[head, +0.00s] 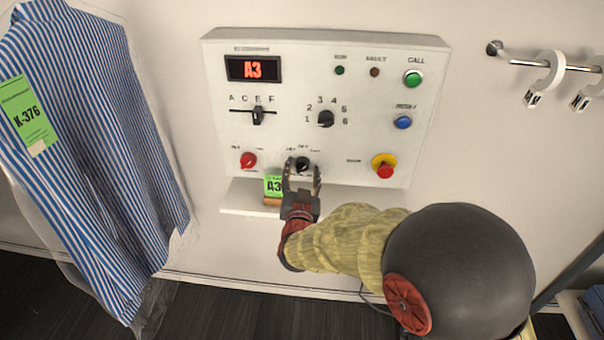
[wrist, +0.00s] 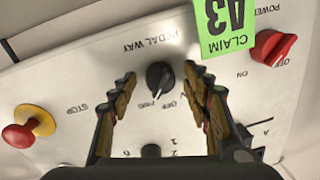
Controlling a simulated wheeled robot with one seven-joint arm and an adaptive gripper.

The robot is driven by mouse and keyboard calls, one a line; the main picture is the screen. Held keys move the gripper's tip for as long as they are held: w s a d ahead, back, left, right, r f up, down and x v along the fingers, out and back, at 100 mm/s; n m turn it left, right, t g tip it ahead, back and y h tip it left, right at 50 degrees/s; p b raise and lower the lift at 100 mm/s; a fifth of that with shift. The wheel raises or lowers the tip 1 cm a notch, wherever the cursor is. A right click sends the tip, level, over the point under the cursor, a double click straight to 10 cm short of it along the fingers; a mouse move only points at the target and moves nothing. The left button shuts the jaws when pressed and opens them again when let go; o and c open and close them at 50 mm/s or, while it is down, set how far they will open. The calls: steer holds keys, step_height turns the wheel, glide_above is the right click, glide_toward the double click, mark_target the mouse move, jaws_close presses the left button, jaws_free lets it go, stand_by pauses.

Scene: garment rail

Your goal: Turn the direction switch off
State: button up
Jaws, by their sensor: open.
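The only knob between my fingers is a small black rotary knob (head: 302,164) low in the middle of the white control panel (head: 290,145). In the wrist view this knob (wrist: 159,75) is upside down, beside the words PEDAL WAY and small position labels including OFF. I cannot tell exactly which label its pointer faces. My gripper (head: 302,178) is open, its fingers reaching up toward the knob from below. In the wrist view my gripper's fingertips (wrist: 159,73) stand on either side of the knob, with a gap on both sides.
A red power knob (head: 248,160) is to the left and a red stop button (head: 384,168) on yellow to the right. A green claim tag (head: 273,186) stands on the ledge (head: 238,198) close to my gripper. A bagged striped shirt (head: 90,140) hangs at left.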

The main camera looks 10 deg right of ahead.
steer(key=shift+w, duration=0.1)
steer(key=shift+c, duration=1.1)
steer(key=c, duration=0.9)
steer(key=shift+c, duration=0.2)
steer(key=shift+r+n+p, duration=0.1)
steer(key=shift+n+p, duration=0.3)
steer(key=shift+p, duration=0.1)
steer(key=n+p, duration=0.3)
steer(key=shift+r, duration=0.15)
steer(key=shift+n+g+p, duration=0.3)
steer(key=shift+n+p, duration=1.15)
steer(key=shift+n, duration=0.45)
